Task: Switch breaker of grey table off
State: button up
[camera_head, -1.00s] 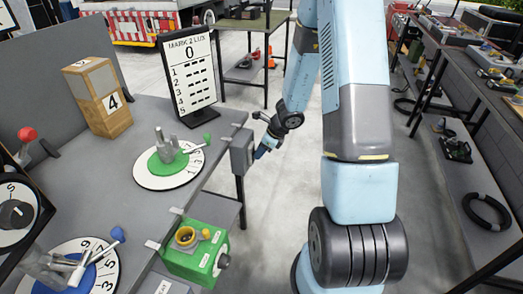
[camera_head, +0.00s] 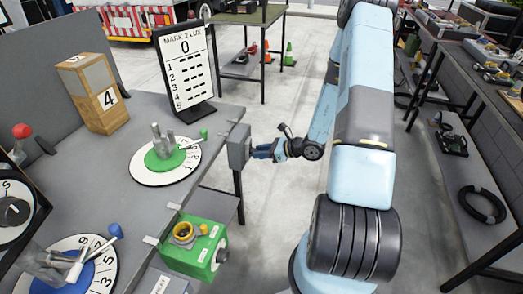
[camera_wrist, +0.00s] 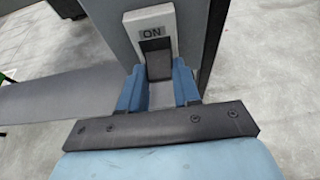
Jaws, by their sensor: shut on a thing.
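The grey table (camera_head: 100,175) fills the left of the head view. The breaker, a grey box (camera_head: 238,147), hangs at its right edge. In the wrist view, the breaker's light plate (camera_wrist: 133,24) reads "ON", with a dark switch (camera_wrist: 155,57) below the lettering. My gripper (camera_head: 262,151) is level with the box, pointing left at its right-hand face. In the wrist view my gripper's blue fingers (camera_wrist: 158,82) stand on either side of the switch's lower end and are shut on it.
A green box (camera_head: 195,245) with a yellow ring sits at the table's front right edge. A green-and-white dial (camera_head: 145,178) and a score board (camera_head: 187,65) stand on the table. Shelves (camera_head: 470,135) line the right side. Open floor lies between.

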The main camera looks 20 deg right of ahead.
jog(key=shift+f+t+y, duration=0.5)
jog(key=shift+t+y, duration=0.1)
jog(key=shift+y, duration=0.2)
jog(key=shift+s, duration=0.1)
jog(key=o, duration=1.1)
jog(key=shift+c, duration=0.2)
jog(key=v, duration=1.3)
jog(key=shift+s+d+f, duration=0.15)
jog(key=shift+d, duration=0.2)
